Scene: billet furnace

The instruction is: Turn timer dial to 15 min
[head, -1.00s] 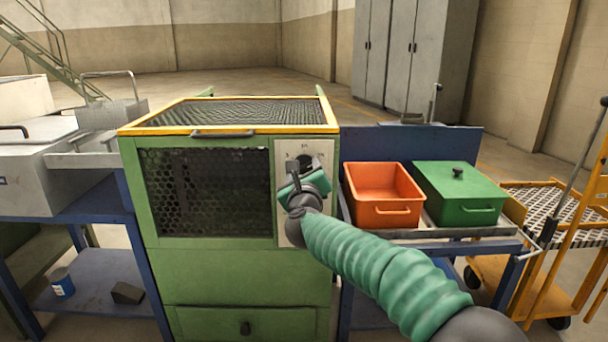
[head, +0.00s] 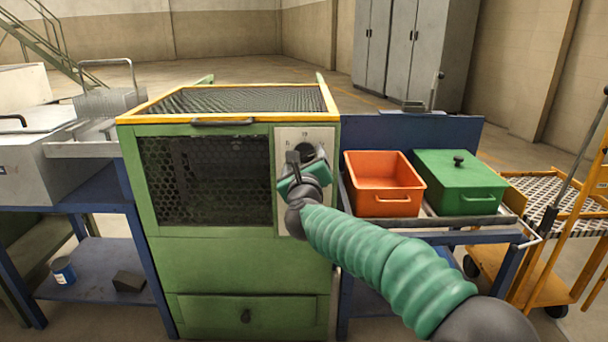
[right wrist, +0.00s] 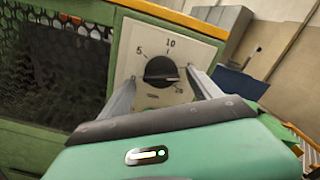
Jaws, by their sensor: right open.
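The timer dial is a round black knob (right wrist: 160,70) on a pale panel (head: 290,134) at the front right of the green furnace (head: 240,265). In the right wrist view, the numbers 5, 10 and 20 show around it; no 15 can be read. The knob's bar lies roughly level, but I cannot tell which end points. My right gripper (head: 306,157) is open in front of the dial, also seen in the right wrist view (right wrist: 160,76). Its fingers are on either side of the knob, and I see no clear contact. My left gripper is not in view.
An orange bin (head: 384,206) and a green lidded box (head: 460,186) stand on a bench right of the furnace. A yellow cart (head: 545,275) is further right. A grey unit (head: 28,165) on a blue table is at the left.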

